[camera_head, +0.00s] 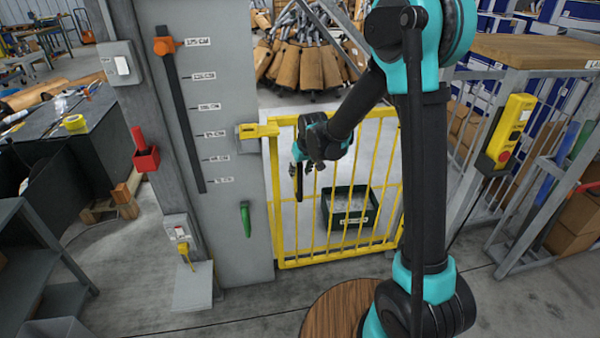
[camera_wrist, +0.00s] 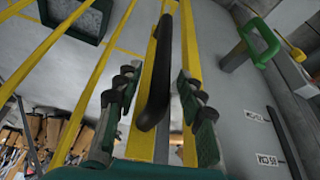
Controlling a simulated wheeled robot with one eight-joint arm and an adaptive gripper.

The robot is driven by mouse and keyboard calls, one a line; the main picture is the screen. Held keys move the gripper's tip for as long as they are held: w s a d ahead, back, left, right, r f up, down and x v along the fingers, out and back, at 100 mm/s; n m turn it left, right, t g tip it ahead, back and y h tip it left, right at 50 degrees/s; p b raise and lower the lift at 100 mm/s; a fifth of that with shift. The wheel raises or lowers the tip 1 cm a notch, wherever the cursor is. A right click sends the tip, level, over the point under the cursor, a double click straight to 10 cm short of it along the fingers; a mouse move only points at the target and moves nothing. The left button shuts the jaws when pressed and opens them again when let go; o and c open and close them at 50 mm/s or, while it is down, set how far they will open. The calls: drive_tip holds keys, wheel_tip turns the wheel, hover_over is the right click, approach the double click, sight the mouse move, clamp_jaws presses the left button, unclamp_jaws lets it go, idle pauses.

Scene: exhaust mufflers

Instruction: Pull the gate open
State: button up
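The yellow barred gate (camera_head: 337,262) stands upright between the grey panel and the right-hand rack. It looks closed in the head view. In the wrist view a black bar handle (camera_wrist: 156,75) runs along a yellow gate post (camera_wrist: 188,55). My gripper (camera_head: 297,168) is at the gate's left side. In the wrist view the fingers of my gripper (camera_wrist: 157,95) are spread on both sides of the handle, with gaps visible to each side. A yellow latch piece (camera_head: 262,131) sits at the gate's top left corner.
The grey panel (camera_head: 225,105) left of the gate carries a green handle (camera_head: 246,219) and a slotted scale. A green crate (camera_head: 349,207) shows behind the bars. A rack with a yellow control box (camera_head: 505,132) is on the right. Floor before the gate is mostly clear.

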drive_tip(key=shift+w+f, duration=0.15)
drive_tip(key=shift+f, duration=0.2)
clamp_jaws()
idle(0.3)
